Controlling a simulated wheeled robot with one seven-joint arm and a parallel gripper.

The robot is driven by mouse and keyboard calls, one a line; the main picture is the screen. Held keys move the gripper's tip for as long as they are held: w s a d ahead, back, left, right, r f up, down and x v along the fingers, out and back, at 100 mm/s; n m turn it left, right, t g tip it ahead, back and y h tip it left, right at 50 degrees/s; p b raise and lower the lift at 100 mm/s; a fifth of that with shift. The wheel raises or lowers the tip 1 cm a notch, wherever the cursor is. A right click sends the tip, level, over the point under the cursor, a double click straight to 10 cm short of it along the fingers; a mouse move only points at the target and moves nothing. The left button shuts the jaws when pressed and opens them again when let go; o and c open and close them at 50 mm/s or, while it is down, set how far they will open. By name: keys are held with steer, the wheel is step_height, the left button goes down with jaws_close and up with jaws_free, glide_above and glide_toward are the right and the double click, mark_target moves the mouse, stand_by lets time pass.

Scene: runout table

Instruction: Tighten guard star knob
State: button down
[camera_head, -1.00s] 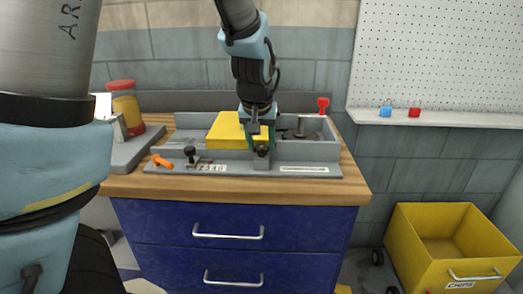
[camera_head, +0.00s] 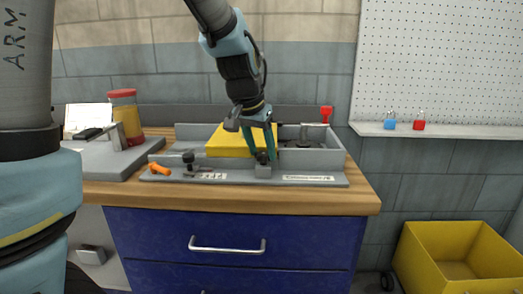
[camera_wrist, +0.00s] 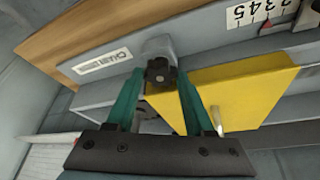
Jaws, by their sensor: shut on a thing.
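The guard star knob (camera_head: 262,157) is small and black, on a grey block at the front of the grey runout fixture. The wrist view shows the knob (camera_wrist: 161,72) between the tips of my gripper's green fingers. My gripper (camera_head: 261,154) is shut on it, one finger on each side. The yellow guard (camera_head: 228,141) lies directly behind and to the left of the knob. In the wrist view the guard (camera_wrist: 235,92) is partly covered by the right finger. The contact faces of the fingers are too small to see clearly.
A second black knob (camera_head: 188,157) and an orange lever (camera_head: 160,169) sit left on the fixture. A red-lidded jar (camera_head: 126,115) stands behind. A red handle (camera_head: 326,113) rises at the back right.

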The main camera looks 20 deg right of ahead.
steer(key=shift+c, duration=1.4)
jaws_free()
steer(key=shift+r, duration=0.1)
